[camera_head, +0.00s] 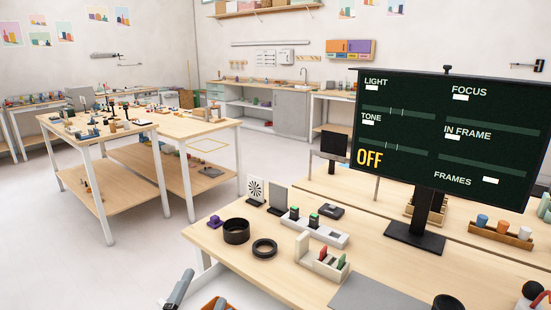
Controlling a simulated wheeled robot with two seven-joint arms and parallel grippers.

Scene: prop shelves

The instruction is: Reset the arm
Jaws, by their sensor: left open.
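My left gripper (200,291) shows only in part at the bottom edge, left of the near table (285,285). A grey-and-black finger points up, with a dark and orange part beside it. It is open and I see nothing between its fingers. The rest of my left arm is below the picture. My right gripper is not in view.
The near table holds a black cup-like ring (236,232), a flat black ring (264,249), a white switch block (318,230), a cream slotted holder (322,262) and a large dark screen (450,135) reading OFF. Open floor (110,270) lies to the left.

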